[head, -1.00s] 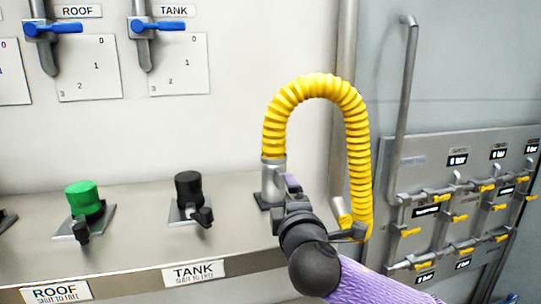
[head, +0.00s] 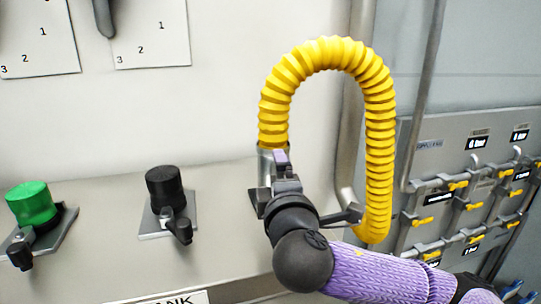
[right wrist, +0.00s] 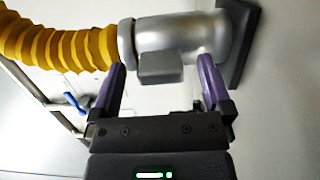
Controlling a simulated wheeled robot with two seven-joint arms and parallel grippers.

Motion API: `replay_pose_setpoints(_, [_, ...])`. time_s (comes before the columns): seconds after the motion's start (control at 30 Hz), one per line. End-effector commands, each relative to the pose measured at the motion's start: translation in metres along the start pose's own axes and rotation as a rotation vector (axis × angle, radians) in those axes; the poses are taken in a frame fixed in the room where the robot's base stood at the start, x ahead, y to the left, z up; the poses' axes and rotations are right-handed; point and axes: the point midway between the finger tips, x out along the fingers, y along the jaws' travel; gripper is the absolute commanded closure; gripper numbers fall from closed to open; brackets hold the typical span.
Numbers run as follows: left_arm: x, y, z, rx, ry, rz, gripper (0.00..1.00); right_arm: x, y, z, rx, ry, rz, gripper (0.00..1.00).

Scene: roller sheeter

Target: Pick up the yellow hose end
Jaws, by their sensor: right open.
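The yellow ribbed hose (head: 330,55) arches up from a silver metal end piece (head: 266,165) on the steel ledge and hangs down on the right side. In the right wrist view the hose (right wrist: 60,48) meets the silver end piece (right wrist: 170,40), which has a small grey block on its side and a dark base plate. My right gripper (head: 281,162) is at this end piece. In the right wrist view its two purple fingers (right wrist: 161,82) are apart and empty, with their tips close to the silver piece; contact cannot be told. My left gripper is not in view.
A green-capped fitting (head: 32,205) and a black-capped fitting (head: 166,188) stand on the ledge to the left. A panel with several yellow-handled valves (head: 440,220) is at the right. A vertical steel pipe (head: 425,90) runs beside it.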

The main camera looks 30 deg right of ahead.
Motion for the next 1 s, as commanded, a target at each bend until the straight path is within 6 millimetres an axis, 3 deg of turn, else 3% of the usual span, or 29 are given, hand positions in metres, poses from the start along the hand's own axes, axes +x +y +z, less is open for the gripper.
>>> replay_pose_setpoints(0.07, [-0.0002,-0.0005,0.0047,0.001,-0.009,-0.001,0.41,0.0,0.0,-0.0001,0.0,0.0,0.0,0.04])
replay_pose_setpoints(0.5, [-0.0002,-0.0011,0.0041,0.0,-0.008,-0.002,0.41,0.0,-0.0004,-0.0005,0.0,0.002,-0.001,0.97])
replay_pose_setpoints(1.0, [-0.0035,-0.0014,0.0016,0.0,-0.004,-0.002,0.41,0.0013,0.0037,-0.0003,0.001,0.002,0.0,1.0])
